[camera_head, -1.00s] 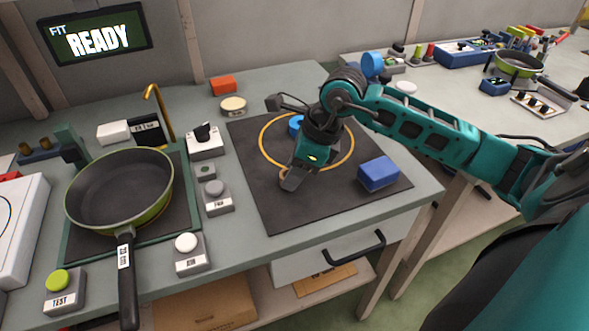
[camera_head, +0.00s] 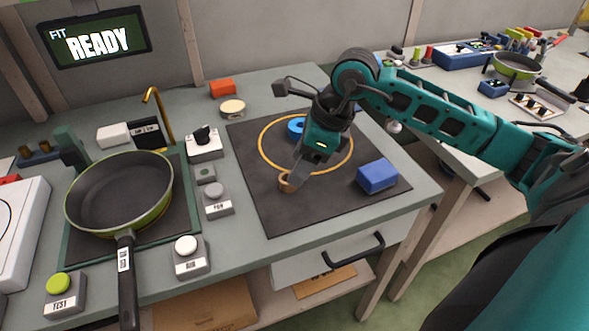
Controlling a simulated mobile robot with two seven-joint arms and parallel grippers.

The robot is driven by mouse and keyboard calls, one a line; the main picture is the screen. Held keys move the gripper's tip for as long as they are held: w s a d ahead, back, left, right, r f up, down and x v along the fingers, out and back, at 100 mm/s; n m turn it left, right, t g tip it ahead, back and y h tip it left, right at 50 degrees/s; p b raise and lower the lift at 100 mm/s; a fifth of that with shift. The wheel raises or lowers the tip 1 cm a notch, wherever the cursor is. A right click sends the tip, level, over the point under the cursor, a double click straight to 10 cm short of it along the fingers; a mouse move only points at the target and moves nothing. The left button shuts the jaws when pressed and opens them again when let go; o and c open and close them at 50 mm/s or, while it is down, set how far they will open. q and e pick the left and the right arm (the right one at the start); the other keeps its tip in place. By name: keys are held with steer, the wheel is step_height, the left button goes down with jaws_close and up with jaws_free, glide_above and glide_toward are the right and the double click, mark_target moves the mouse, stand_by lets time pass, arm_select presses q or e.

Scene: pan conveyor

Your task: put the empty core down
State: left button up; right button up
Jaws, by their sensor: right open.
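The empty core (camera_head: 286,184), a small tan-brown ring, stands on the dark mat (camera_head: 270,220) at the lower left edge of the yellow circle. My right gripper (camera_head: 296,178) is open just above and to the right of the core, with its fingers pointing down at it. Whether a finger still touches the core I cannot tell. My left gripper is not in view.
A blue block (camera_head: 378,176) lies on the mat to the right. A blue ring (camera_head: 296,127) lies inside the circle, partly behind my gripper. A green pan (camera_head: 120,192) and several labelled buttons stand at the left. The mat's front is clear.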

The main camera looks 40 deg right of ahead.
steer(key=v, duration=0.8)
steer(key=shift+r, duration=0.15)
steer(key=shift+s+d, duration=0.1)
steer(key=shift+s, duration=0.05)
stand_by(1.1)
